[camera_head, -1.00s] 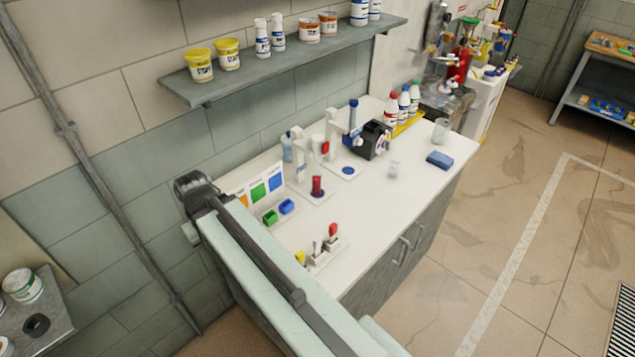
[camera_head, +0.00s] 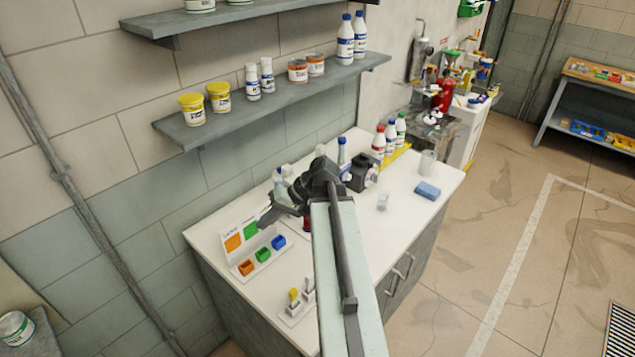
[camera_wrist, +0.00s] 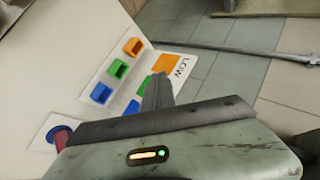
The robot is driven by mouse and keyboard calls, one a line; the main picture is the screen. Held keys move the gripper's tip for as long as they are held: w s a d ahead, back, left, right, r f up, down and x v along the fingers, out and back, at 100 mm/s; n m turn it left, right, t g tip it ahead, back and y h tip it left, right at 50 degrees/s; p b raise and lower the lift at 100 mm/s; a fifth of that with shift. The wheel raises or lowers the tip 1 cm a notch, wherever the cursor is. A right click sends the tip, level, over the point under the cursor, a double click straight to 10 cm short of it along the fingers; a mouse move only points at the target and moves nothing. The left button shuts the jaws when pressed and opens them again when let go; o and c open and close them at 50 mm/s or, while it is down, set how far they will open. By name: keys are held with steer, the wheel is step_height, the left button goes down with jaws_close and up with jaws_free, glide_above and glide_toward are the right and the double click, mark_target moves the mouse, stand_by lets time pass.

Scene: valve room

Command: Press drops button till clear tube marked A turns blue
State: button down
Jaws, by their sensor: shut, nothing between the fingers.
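My gripper (camera_head: 268,218) is shut and empty, raised over the back left of the white counter (camera_head: 350,262). In the wrist view, its fingers (camera_wrist: 158,82) are together in front of the colour sign. A red piece (camera_head: 307,223) on a white plate is mostly hidden behind my arm; in the wrist view, a red piece (camera_wrist: 62,138) shows at lower left, partly hidden by my gripper. A blue-topped dispenser (camera_head: 342,152) stands beside a black device (camera_head: 362,174). A small clear vessel (camera_head: 383,201) stands on the counter. I cannot read an A mark or identify the drops button.
A sign with orange, green and blue squares (camera_head: 240,238) stands behind orange, green and blue small bins (camera_head: 263,255). A switch block with a yellow knob (camera_head: 294,296) is at front left. Bottles (camera_head: 390,138) and a blue sponge (camera_head: 428,191) are at right. A shelf (camera_head: 270,98) hangs above.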

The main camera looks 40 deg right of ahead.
steer(key=s+d+r+m+t+h+p, duration=0.1)
steer(key=s+d+r+m, duration=0.1)
steer(key=s+d, duration=0.5)
steer(key=s+d+r+m+t+h+p, duration=0.1)
steer(key=s+d, duration=0.6)
steer(key=d, duration=0.7)
steer(key=shift+r+m+t+h, duration=0.4)
steer(key=shift+m+t, duration=0.2)
steer(key=shift+m, duration=0.5)
steer(key=shift+w, duration=0.1)
steer(key=w, duration=0.8)
steer(key=shift+w+a, duration=0.35)
steer(key=shift+w, duration=0.4)
